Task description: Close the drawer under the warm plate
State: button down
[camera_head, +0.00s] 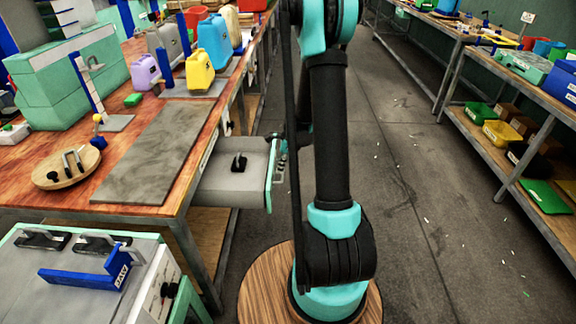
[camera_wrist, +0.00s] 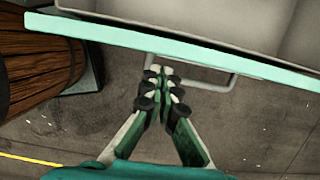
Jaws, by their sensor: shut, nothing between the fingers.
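The drawer (camera_head: 232,188) sticks out from under the workbench, open, with a mint-green front (camera_head: 269,176). A black object with a handle (camera_head: 238,163) lies in it. A flat grey plate (camera_head: 150,153), perhaps the warm plate, lies on the bench top beside and above it. My gripper is at the outer side of the drawer front, partly hidden by my arm in the head view. In the wrist view my gripper (camera_wrist: 164,72) is shut and empty, its fingertips at the grey bar handle (camera_wrist: 228,84) below the green front edge (camera_wrist: 190,55). I cannot tell if they touch.
The wooden bench top (camera_head: 60,190) holds a round board with a tool (camera_head: 66,166), jugs (camera_head: 213,42) and green boxes (camera_head: 65,80).

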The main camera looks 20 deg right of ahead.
jog(key=shift+w+a, duration=0.15)
jog(key=shift+a, duration=0.35)
jog(key=shift+a, duration=0.1)
jog(key=w+a, duration=0.4)
jog(key=a, duration=0.7)
jog(key=w+a, duration=0.3)
jog(key=a, duration=0.9)
jog(key=shift+w+a, duration=0.3)
jog(key=shift+w, duration=0.05)
jog(key=shift+a, duration=0.1)
